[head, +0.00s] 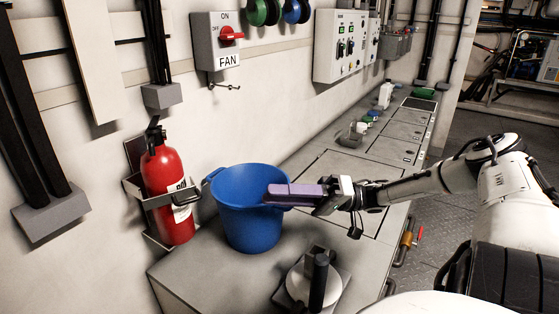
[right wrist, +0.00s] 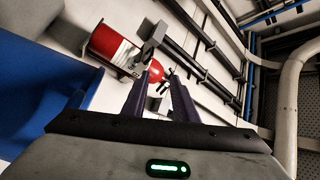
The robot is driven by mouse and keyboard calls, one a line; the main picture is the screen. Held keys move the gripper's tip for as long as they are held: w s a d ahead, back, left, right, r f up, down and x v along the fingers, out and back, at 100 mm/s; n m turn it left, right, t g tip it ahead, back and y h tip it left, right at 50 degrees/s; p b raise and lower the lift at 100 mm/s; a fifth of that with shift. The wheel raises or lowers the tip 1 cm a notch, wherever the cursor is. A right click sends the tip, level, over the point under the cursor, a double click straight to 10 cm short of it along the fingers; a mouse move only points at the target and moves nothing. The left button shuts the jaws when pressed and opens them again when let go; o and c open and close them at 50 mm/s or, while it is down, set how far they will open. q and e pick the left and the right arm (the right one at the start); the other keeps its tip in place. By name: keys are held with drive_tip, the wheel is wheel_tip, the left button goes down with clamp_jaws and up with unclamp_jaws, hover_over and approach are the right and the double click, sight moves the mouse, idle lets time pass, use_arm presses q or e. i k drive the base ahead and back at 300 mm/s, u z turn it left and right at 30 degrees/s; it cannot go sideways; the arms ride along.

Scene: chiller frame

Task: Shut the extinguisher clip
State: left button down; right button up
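The red extinguisher (head: 166,172) stands upright in a bracket against the wall at the left of the head view. Its clip, a grey metal band with a dark handle (head: 182,197), crosses the front of the cylinder; I cannot tell whether it is latched. My right gripper (head: 268,193) has purple fingers over the blue bucket's right rim, to the right of and apart from the clip. The fingers (right wrist: 162,88) are apart and empty. My left gripper is not in view.
A blue bucket (head: 250,222) stands on the grey bench (head: 205,268) between my right gripper and the extinguisher. A FAN switch box (head: 215,42) and control panel (head: 341,48) are on the wall. A round fixture with a black handle (head: 317,285) is in front.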

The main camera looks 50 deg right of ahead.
sight(174, 197)
drive_tip(key=z, duration=0.8)
drive_tip(key=i, duration=0.1)
drive_tip(key=z, duration=0.15)
